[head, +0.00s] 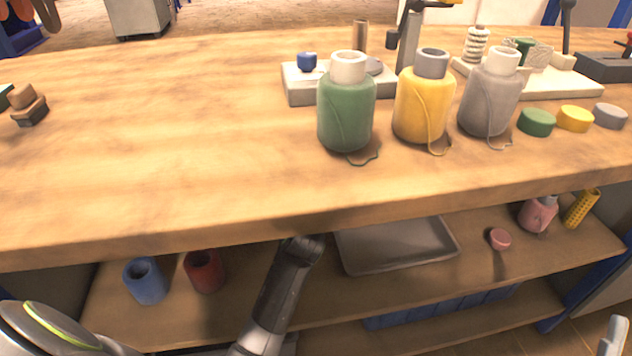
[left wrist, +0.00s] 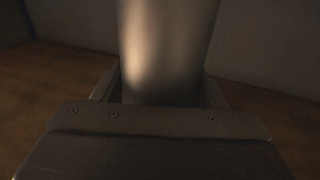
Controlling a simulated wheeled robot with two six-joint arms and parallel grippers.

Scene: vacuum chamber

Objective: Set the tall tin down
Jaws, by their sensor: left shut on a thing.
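The tall tin (left wrist: 168,45) is a smooth grey-brown cylinder, standing up from between the jaws in the left wrist view. My left gripper (left wrist: 160,98) is shut on its lower visible part. The tin's top is out of frame and its base is hidden behind the gripper, so I cannot tell if it touches a surface. In the head view my left arm reaches under the worktop, and the gripper and tin are hidden there. My right gripper is not clearly seen; only a small grey part shows at the lower right corner.
The lower shelf (head: 395,288) holds a blue cup (head: 146,283), a red cup (head: 205,272), a grey tray (head: 392,262), a pink bottle (head: 537,215) and a yellow perforated cylinder (head: 581,209). Green (head: 345,115), yellow (head: 422,108) and grey (head: 489,105) bottles stand on the worktop (head: 170,130) above.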

